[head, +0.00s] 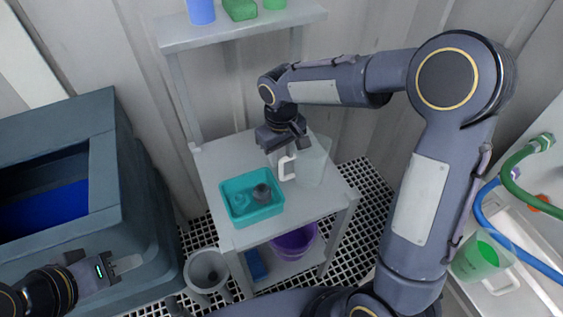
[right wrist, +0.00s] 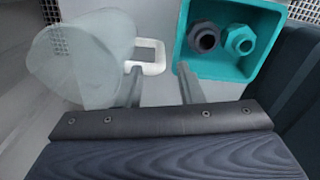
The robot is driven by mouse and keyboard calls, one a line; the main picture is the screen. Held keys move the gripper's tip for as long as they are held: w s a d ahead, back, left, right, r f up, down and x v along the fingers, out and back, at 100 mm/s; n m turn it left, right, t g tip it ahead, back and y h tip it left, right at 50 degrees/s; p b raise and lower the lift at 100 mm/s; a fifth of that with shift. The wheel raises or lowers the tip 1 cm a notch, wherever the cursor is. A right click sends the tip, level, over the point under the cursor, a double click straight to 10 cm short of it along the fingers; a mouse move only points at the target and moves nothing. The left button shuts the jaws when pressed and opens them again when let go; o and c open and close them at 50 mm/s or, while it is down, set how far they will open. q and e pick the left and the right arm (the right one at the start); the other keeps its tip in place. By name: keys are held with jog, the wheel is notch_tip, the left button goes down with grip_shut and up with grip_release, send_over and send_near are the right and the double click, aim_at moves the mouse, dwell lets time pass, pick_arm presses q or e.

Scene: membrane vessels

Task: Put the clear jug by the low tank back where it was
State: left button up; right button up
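My right gripper (head: 286,146) is above the handle side of the jug. In the right wrist view the jug (right wrist: 85,60) is at left, and its handle (right wrist: 148,57) is near the tips of my open right gripper (right wrist: 160,72), closer to the left finger. I see no grip on it. My left gripper (head: 125,264) is at lower left, beside a big blue-grey tank (head: 112,180); its opening is unclear.
The teal tray (head: 235,215) holds dark and teal fittings, close beside the right gripper. A purple bowl (head: 292,243) is on the lower shelf, a grey funnel-like vessel (head: 205,268) on the floor. A jug with green contents (head: 477,258) and hoses are at right.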

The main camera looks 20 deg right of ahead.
notch_tip(320, 180, up, 7)
jog(key=s+d+r+m+t+y, duration=0.3)
jog(key=s+d, duration=0.4)
jog(key=s, duration=0.6)
jog(key=s+f+m+t+y, duration=0.1)
jog(key=s+f+m+t, duration=0.1)
jog(key=s, duration=0.7)
jog(key=shift+s+m, duration=0.25)
jog(key=shift+m, duration=0.05)
